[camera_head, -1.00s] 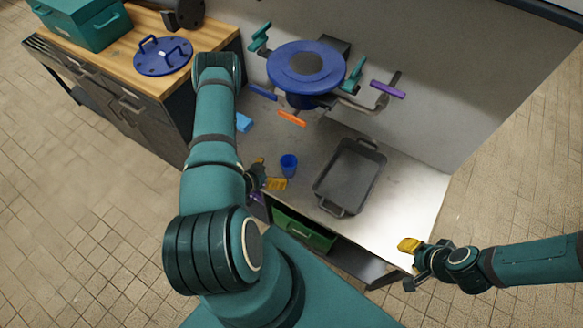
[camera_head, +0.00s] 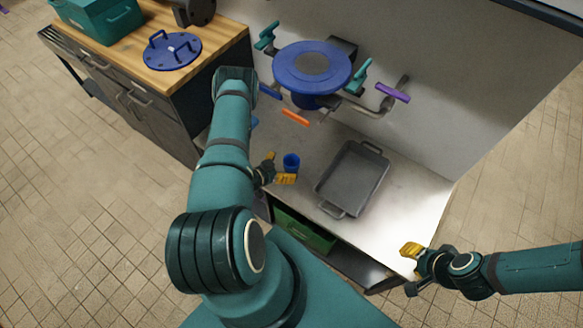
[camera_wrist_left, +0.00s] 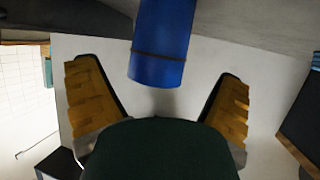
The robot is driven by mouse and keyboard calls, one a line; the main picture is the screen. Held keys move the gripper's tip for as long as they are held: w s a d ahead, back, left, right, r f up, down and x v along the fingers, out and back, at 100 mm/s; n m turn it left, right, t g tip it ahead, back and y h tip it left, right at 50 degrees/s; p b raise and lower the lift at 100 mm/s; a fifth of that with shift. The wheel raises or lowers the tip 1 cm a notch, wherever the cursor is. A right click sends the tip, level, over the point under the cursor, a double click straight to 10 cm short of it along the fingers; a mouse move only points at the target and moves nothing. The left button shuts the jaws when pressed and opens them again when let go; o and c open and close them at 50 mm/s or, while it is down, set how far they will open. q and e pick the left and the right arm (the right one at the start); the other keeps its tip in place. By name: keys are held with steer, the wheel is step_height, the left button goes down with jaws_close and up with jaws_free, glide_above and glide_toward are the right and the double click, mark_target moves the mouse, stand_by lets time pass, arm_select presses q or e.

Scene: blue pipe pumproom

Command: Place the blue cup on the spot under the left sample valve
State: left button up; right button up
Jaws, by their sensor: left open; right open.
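An orange handle (camera_head: 295,117) and a blue handle (camera_head: 270,91) sit below the blue round vessel (camera_head: 312,67); I cannot tell which is the left sample valve. The spot beneath is not clearly visible. My right gripper (camera_head: 411,266) is open and empty near the counter's front right corner.
The grey tray (camera_head: 352,178) with handles fills the counter's middle right. A light blue object (camera_head: 255,122) is mostly hidden behind my left arm. A purple handle (camera_head: 393,92) juts from the pipe at right. A green bin (camera_head: 304,231) is under the counter.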

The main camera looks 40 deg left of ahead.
mark_target(297, 161)
arm_select(q)
steer(key=x, duration=0.5)
steer(key=shift+d, duration=0.15)
steer(key=c, duration=1.2)
